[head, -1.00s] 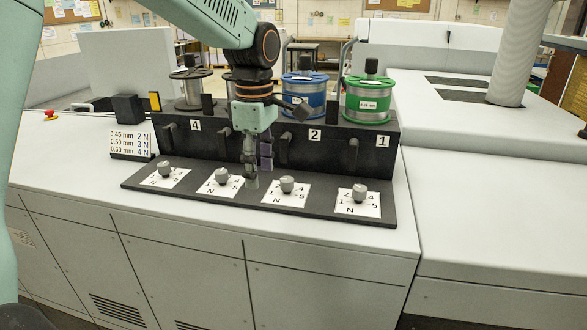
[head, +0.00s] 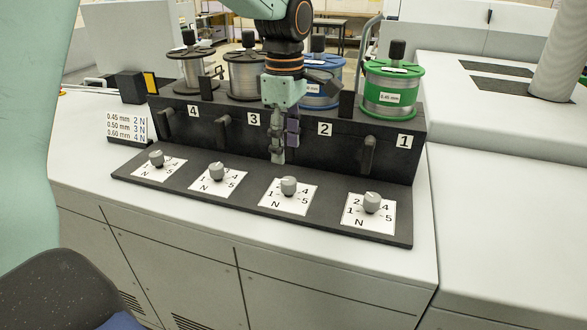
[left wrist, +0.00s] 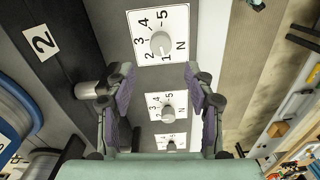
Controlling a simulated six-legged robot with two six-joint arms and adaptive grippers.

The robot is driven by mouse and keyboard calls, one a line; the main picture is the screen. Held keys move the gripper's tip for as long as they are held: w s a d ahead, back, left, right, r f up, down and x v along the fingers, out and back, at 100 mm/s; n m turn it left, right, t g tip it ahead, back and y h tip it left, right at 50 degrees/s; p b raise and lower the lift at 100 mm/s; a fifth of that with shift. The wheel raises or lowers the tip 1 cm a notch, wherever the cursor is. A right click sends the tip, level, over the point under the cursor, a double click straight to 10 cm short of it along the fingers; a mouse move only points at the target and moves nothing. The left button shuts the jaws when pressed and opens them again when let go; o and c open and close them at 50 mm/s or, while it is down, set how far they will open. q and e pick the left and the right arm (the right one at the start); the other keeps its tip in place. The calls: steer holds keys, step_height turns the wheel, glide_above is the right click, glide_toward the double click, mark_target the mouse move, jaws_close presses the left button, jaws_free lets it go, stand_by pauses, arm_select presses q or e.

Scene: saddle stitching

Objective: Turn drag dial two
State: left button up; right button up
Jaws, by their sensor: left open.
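Drag dial two (head: 288,185) is a grey knob on a white card marked 1 to 5 and N, below the label 2 (head: 325,129). My left gripper (head: 278,158) is open and empty, just behind and above this dial, apart from it in the head view. In the left wrist view, the two fingers of the left gripper (left wrist: 160,100) stand wide apart. The nearest knob there, likely dial two (left wrist: 160,42), lies beyond the fingertips, with label 2 (left wrist: 43,41) to its left. Its exact setting is hard to read. My right gripper is not in view.
Dial one (head: 371,202), dial three (head: 217,172) and dial four (head: 156,158) share the dark panel (head: 240,203). Behind it stands a black block (head: 340,150) with levers (head: 369,155) and wire spools, including a green one (head: 392,88). A settings sign (head: 127,127) stands left.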

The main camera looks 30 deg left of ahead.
mark_target(287, 179)
arm_select(q)
steer(key=shift+w+a+f, duration=0.1)
steer(key=shift+w, duration=0.15)
steer(key=shift+w+f, duration=0.1)
steer(key=shift+f, duration=0.1)
steer(key=f, duration=0.1)
steer(key=s+f, duration=0.1)
steer(key=f+p, duration=0.1)
steer(key=f, duration=0.1)
steer(key=shift+s+d, duration=0.3)
steer(key=shift+d, duration=0.1)
steer(key=f, duration=0.2)
steer(key=w+f, duration=0.1)
steer(key=shift+w+a+f, duration=0.1)
steer(key=shift+a+f, duration=0.05)
steer(key=shift+a, duration=0.2)
steer(key=shift+s+d+r, duration=0.25)
steer(key=shift+s+d, duration=0.05)
steer(key=shift+c, duration=0.2)
steer(key=shift+s, duration=0.15)
steer(key=shift+c, duration=1.6)
steer(key=shift+w+a+f, duration=0.15)
steer(key=shift+w+a, duration=0.1)
steer(key=shift+w, duration=0.15)
steer(key=c, duration=0.4)
jaws_close()
